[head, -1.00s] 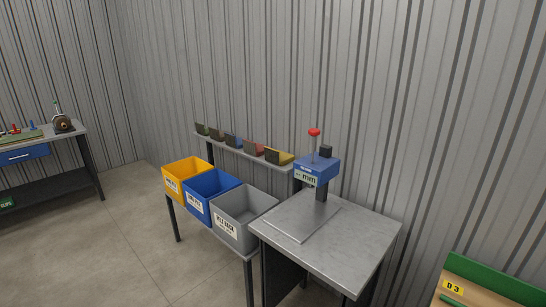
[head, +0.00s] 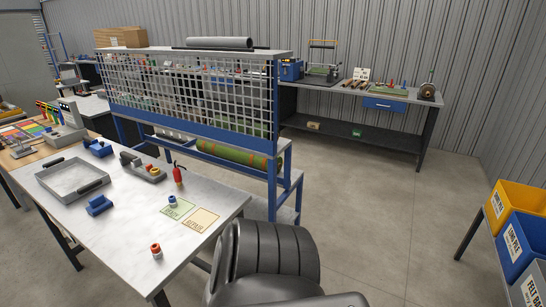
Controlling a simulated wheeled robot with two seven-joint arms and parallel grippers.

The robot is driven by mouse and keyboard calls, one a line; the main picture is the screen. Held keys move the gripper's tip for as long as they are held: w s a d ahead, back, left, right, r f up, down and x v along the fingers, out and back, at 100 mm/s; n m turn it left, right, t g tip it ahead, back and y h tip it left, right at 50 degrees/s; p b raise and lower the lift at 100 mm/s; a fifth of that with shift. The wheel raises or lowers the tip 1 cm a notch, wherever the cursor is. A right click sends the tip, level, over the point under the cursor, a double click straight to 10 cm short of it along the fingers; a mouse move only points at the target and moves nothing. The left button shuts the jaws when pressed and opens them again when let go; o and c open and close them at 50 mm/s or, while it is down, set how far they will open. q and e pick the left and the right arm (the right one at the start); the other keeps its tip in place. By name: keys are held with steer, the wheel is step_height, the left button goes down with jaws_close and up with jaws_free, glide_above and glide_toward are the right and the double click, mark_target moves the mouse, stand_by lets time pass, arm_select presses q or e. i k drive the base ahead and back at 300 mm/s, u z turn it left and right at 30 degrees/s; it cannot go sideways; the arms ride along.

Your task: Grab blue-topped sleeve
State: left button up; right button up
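A small blue-and-white sleeve (head: 172,201) stands at the green card (head: 178,209) on the grey-white bench (head: 120,240). A similar red-and-white sleeve (head: 156,251) stands alone nearer the bench's front corner. Neither of my grippers is in view. A dark ribbed part, which seems to be my own arm, fills the bottom middle of the head view and hides some floor.
A beige card marked REPAIR (head: 201,220) lies beside the green one. A red bottle-like tool (head: 178,174), a grey tray (head: 73,196) and blue blocks (head: 100,205) are also on the bench. A mesh rack (head: 190,95) stands behind.

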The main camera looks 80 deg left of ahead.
mark_target(173, 203)
steer(key=u, duration=2)
steer(key=i, duration=2.35)
steer(key=u, duration=2.15)
